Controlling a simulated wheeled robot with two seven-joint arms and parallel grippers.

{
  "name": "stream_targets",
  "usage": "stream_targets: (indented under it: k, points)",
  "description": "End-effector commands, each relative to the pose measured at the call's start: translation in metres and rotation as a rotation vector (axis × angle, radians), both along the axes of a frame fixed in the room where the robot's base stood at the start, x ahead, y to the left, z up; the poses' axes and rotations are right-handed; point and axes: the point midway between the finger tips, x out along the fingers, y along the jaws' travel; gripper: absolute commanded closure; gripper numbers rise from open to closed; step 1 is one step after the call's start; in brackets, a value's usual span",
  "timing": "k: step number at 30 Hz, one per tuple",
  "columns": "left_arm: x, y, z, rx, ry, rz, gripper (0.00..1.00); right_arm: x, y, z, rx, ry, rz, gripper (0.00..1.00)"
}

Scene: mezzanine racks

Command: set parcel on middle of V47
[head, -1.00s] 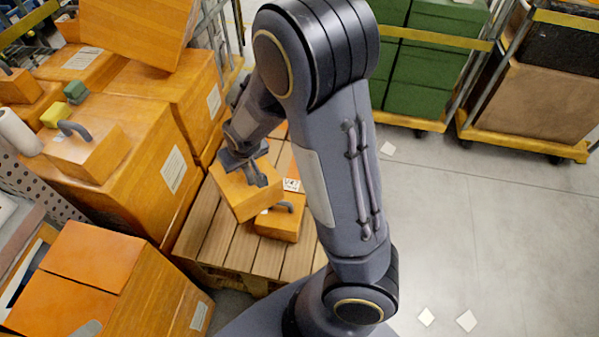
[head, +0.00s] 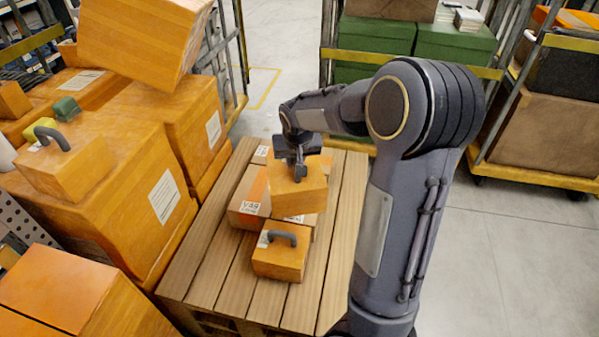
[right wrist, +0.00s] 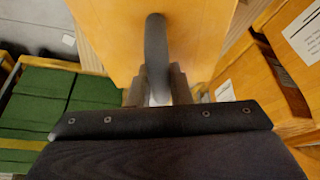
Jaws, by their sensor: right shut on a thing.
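My right gripper (head: 298,172) is shut on the handle of an orange parcel (head: 299,194), held above boxes on the wooden pallet. In the right wrist view the fingers (right wrist: 158,88) close around the dark handle, and the parcel's orange face (right wrist: 190,35) fills the upper middle. Under and beside the held parcel is an orange box (head: 247,208) with a white label starting "V4"; its last digit is too small to tell. The held parcel hides part of the boxes below. I cannot tell which one is V47. My left gripper is not in view.
An orange box with a grey handle (head: 281,257) stands at the front of the group. Bare pallet slats (head: 210,260) lie left and right. Tall orange box stacks (head: 125,185) stand at left. Carts with green boxes (head: 455,45) and brown boxes (head: 545,120) stand behind.

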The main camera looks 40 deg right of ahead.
Motion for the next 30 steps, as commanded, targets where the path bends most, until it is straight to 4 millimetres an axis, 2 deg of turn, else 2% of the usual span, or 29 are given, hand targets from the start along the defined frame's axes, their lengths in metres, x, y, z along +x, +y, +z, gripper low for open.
stream_targets:
  k: [7, 15, 23, 30]
  points:
    - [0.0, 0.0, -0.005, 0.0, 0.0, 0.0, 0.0, 0.035, -0.037, -0.024, -0.001, 0.001, -0.005, 1.0]
    - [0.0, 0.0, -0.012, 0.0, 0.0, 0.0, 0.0, 0.059, -0.059, -0.063, 0.0, -0.001, 0.0, 1.0]
    - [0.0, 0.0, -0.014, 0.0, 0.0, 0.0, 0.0, 0.068, -0.066, -0.076, 0.0, -0.002, 0.0, 1.0]
    - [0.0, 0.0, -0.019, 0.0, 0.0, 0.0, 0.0, 0.071, -0.07, -0.108, 0.0, 0.0, 0.001, 1.0]
